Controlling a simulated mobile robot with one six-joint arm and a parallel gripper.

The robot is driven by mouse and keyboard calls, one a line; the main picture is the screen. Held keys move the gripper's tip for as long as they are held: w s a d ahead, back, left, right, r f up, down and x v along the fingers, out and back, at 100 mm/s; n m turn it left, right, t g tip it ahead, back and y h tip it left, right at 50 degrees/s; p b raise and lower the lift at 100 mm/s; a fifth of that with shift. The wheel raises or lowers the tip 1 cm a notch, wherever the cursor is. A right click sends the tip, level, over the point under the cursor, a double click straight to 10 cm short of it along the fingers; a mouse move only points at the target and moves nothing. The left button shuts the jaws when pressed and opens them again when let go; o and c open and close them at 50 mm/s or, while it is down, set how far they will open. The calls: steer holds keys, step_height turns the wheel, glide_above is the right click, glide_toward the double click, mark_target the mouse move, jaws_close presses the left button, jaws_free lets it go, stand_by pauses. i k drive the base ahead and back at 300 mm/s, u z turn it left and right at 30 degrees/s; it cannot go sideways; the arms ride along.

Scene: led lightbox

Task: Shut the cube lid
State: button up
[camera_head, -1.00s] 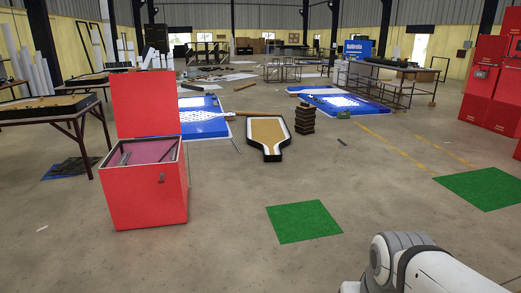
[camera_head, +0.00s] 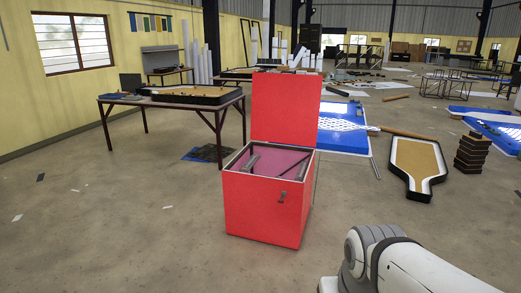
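The red cube (camera_head: 262,207) stands on the concrete floor near the middle of the camera_head view. Its red lid (camera_head: 285,107) is open and stands upright at the back edge. The inside looks pinkish, with grey strut-like parts near the rim. A small dark latch (camera_head: 282,197) sits on the front face. Part of my white and grey arm shows at the bottom right, apart from the cube. My gripper is not in view.
A table (camera_head: 170,103) with a tray on top stands behind and left of the cube. A paddle-shaped board (camera_head: 416,165) and a dark stack (camera_head: 472,152) lie to the right. The floor in front and left is mostly clear.

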mark_target(285, 109)
steer(key=u, duration=0.1)
steer(key=i, duration=3.1)
steer(key=z, duration=0.2)
